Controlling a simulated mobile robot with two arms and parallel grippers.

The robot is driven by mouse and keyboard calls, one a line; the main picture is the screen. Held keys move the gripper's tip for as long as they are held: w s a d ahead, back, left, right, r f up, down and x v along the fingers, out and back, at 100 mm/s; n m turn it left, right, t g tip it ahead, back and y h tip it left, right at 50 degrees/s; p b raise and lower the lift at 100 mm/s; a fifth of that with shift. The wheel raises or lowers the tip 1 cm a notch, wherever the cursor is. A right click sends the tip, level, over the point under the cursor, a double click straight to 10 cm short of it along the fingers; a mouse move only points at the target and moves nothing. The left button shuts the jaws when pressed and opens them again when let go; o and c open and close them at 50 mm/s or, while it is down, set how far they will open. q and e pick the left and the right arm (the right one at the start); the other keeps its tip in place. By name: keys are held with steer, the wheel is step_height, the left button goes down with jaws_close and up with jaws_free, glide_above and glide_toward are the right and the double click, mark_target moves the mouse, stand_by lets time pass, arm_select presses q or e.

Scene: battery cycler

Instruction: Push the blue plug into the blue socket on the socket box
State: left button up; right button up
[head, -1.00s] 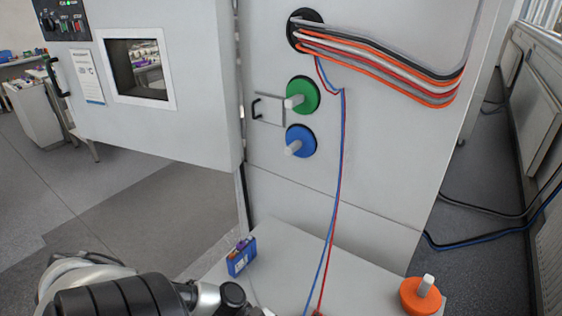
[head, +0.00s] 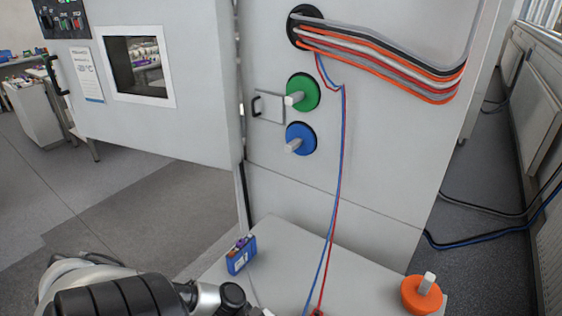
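A round blue disc with a pale grip, which looks like the blue plug (head: 304,135), sits against the light grey front panel of the cabinet. A dark rim shows behind its edge. I cannot tell how deep it sits, and no separate blue socket shows. No separate socket box can be made out. A similar green plug (head: 306,91) sits just above it. My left arm comes in along the bottom left, well below and apart from the blue plug; its gripper fingers are out of frame. My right arm and gripper do not show.
An orange plug (head: 415,297) stands at the right of the grey ledge (head: 290,255). A small blue box (head: 238,262) is at the ledge's left. Thin red and blue wires hang down the panel. An open cabinet door (head: 200,115) fills the left. A thick cable bundle (head: 385,65) runs above.

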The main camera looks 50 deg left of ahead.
arm_select(q)
steer(key=shift+p, duration=0.65)
stand_by(1.0)
steer(key=shift+f+b, duration=0.5)
steer(key=shift+f, duration=0.25)
stand_by(0.7)
steer(key=shift+p, duration=0.3)
stand_by(0.5)
steer(key=shift+f+b, duration=0.5)
steer(key=shift+f, duration=0.2)
stand_by(0.3)
steer(key=shift+s+f, duration=0.2)
steer(key=shift+f, duration=0.05)
stand_by(0.4)
